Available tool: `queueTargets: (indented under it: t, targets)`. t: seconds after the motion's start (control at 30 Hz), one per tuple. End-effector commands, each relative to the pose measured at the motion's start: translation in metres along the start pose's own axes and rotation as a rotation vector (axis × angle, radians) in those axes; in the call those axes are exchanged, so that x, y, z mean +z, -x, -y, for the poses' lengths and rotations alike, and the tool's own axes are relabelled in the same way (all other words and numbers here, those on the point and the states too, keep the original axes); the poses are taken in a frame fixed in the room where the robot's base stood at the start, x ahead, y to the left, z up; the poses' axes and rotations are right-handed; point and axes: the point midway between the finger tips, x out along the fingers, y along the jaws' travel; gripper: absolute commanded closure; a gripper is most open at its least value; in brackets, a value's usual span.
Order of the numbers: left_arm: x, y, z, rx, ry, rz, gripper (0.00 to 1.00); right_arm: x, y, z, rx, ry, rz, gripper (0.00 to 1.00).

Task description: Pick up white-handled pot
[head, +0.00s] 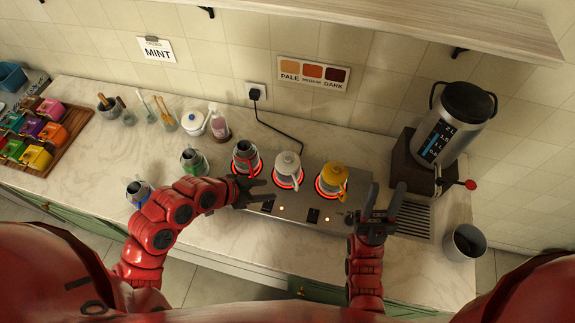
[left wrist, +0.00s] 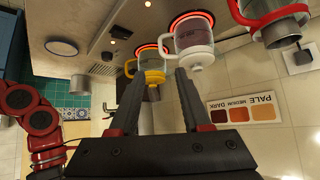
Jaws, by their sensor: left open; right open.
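The white-handled pot (head: 288,165) stands on the middle glowing burner of the stove, between a red-handled metal pot (head: 245,157) and a yellow pot (head: 333,180). In the left wrist view the white-handled pot (left wrist: 193,38) is clear glass with dark contents and a white lid. My left gripper (head: 270,192) is open and empty, in front of and to the left of the white-handled pot, apart from it. My right gripper (head: 382,212) is open and empty, right of the yellow pot near the stove's right end.
The stove (head: 268,202) has glowing red burners under the pots. A large dispenser (head: 455,120) stands at the right, with a grey cup (head: 465,243) in front. Jars and a white lidded pot (head: 194,123) are on the counter to the left. A shelf (head: 440,20) overhangs the back.

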Motion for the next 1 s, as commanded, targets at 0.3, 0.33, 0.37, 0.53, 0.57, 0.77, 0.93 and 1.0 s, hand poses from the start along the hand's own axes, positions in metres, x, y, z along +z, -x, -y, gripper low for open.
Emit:
queueTargets:
  t: [0.3,0.33,0.37,0.53,0.57,0.77,0.93,1.0]
  targets:
    - [0.005,-0.077,0.001,-0.002,-0.004,-0.006,0.52,0.01,0.059,0.003,0.0,0.0,0.0,0.56]
    - [0.005,-0.083,0.001,-0.003,-0.004,-0.006,0.52,0.011,0.064,0.003,0.0,0.0,0.0,0.56]
    - [0.004,-0.088,0.001,-0.003,-0.005,-0.007,0.52,0.011,0.068,0.003,0.0,0.0,0.0,0.56]
    - [0.001,-0.105,0.001,-0.004,-0.001,-0.005,0.52,0.014,0.08,0.004,0.0,0.0,0.0,0.56]
    - [0.001,-0.106,0.001,-0.004,0.0,-0.005,0.52,0.014,0.081,0.004,0.0,0.0,0.0,0.56]
    - [0.003,-0.126,0.002,-0.004,0.0,-0.004,0.52,0.017,0.098,0.005,0.0,0.0,0.0,0.56]
    - [0.002,-0.155,0.002,-0.004,0.0,-0.007,0.52,0.021,0.122,0.006,0.0,0.0,0.0,0.56]
    - [0.001,-0.161,0.002,-0.004,-0.001,-0.007,0.52,0.022,0.127,0.006,0.0,0.0,0.0,0.56]
